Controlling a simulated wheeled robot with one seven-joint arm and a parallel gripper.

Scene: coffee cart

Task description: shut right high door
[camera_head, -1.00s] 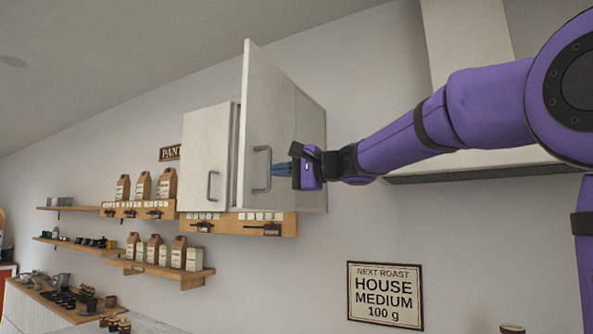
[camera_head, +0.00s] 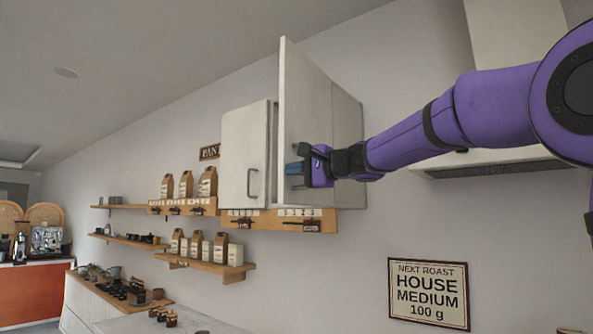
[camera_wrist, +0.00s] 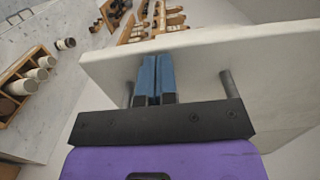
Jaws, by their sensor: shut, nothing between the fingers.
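The right high door (camera_head: 306,100) is a white cabinet door that stands swung open, out from the wall cabinet (camera_head: 348,140). The left door (camera_head: 243,150) beside it looks shut. My gripper (camera_head: 292,172) is at the lower part of the open door, by its handle. In the wrist view the blue fingertips (camera_wrist: 155,78) are together and lie close against the door (camera_wrist: 215,58), between the two ends of the grey handle (camera_wrist: 231,84). I cannot tell whether they press on the door. Nothing shows between the fingers.
A range hood (camera_head: 490,160) is on the right behind my arm. Shelves with paper bags (camera_head: 207,183) hang left of and below the cabinet. A framed sign (camera_head: 428,293) is on the wall. A counter (camera_head: 125,318) is at lower left.

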